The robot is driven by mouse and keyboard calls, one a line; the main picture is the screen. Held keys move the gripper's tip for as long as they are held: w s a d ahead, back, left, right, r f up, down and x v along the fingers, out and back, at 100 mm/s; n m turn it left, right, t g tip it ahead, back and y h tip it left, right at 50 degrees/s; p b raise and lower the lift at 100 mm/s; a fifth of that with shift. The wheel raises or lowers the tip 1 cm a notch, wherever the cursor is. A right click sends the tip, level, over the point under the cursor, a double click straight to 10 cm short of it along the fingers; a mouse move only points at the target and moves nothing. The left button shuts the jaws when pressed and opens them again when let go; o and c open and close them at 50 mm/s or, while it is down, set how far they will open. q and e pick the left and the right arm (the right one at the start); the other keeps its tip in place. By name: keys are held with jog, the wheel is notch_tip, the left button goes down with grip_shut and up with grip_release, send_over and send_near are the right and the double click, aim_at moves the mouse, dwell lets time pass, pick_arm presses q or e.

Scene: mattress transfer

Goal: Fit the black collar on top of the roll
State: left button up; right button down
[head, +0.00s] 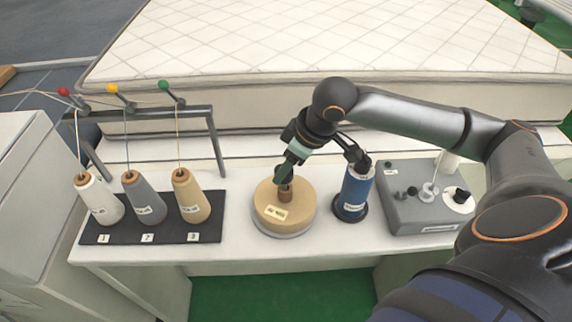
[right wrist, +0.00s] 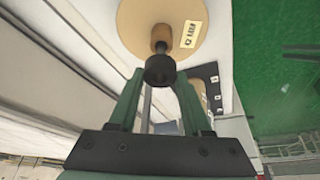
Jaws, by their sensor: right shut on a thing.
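The tan roll (head: 284,212) stands upright on the white table, a wooden core (head: 285,193) rising from its top. It also shows in the right wrist view (right wrist: 135,30), with its core (right wrist: 160,38) and a label. My right gripper (head: 284,174) is directly above the core, pointing down. In the right wrist view its green fingers are shut on the black collar (right wrist: 159,71), a small dark ring in line with the core. The collar is at or just above the core's top; I cannot tell whether they touch. My left gripper is out of view.
A blue spool (head: 355,190) stands close right of the roll, beside a grey control box (head: 425,208). Three thread cones (head: 146,203) stand left on a black mat (head: 110,235) under a thread rack (head: 216,140). A mattress (head: 330,45) lies behind. Table between mat and roll is clear.

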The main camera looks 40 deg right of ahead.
aim_at(290, 173)
jog(key=shift+f+b, duration=0.35)
jog(key=shift+f, duration=1.45)
jog(key=shift+c, duration=1.3)
grip_release()
jog(key=v, duration=1.2)
jog(key=shift+r+p, duration=0.2)
jog(key=shift+p, duration=0.15)
jog(key=shift+s, duration=0.1)
